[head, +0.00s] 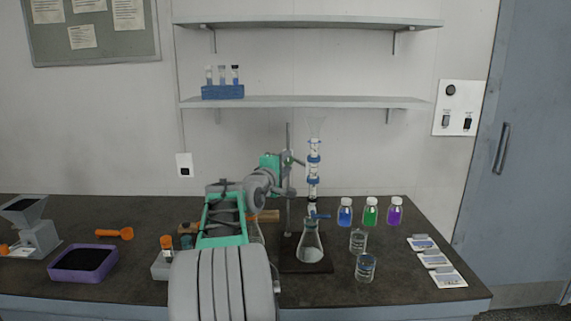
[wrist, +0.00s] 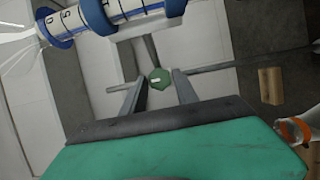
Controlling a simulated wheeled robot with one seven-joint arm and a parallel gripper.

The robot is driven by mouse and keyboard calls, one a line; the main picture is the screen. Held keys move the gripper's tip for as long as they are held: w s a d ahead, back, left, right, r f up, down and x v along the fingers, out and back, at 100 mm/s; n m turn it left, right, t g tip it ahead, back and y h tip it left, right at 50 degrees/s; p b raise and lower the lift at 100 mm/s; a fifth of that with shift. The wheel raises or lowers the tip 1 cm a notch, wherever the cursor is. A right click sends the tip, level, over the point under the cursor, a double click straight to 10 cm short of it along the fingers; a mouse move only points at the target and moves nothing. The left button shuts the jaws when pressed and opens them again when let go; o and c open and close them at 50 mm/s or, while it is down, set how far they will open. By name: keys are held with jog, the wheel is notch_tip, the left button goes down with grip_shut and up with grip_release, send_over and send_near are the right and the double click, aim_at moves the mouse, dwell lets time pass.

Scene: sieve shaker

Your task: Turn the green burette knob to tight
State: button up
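The green knob (wrist: 159,78) is a small faceted piece with a pale mark, at the middle of the wrist view. My gripper (wrist: 157,75) is open, with one finger on each side of the knob and a visible gap to each. I cannot tell whether the fingertips reach as far as the knob. The burette (head: 314,170), with blue rings, stands upright in the head view; part of it (wrist: 120,12) crosses the top left of the wrist view. In the head view my gripper (head: 291,159) is just left of the burette, and the knob cannot be made out.
A conical flask (head: 311,248) stands under the burette on the dark stand base (head: 292,267). The stand rod (head: 289,200) is close to my gripper. Glass beakers (head: 365,268) and blue, green and purple bottles (head: 370,213) stand to the right. A shelf (head: 310,102) is above.

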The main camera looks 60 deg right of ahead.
grip_shut()
jog(key=shift+r+m+y, duration=0.25)
jog(key=shift+m+y, duration=0.15)
jog(key=shift+m, duration=0.5)
jog(key=shift+m+y, duration=0.5)
jog(key=shift+m, duration=0.5)
jog(key=shift+f, duration=0.1)
jog(key=shift+o, duration=2.1)
grip_release()
jog(key=shift+t, duration=0.3)
jog(key=a+r, duration=0.1)
jog(key=a, duration=0.6)
jog(key=shift+s+a+b, duration=0.3)
jog(key=shift+s+b, duration=0.1)
jog(key=shift+b, duration=0.05)
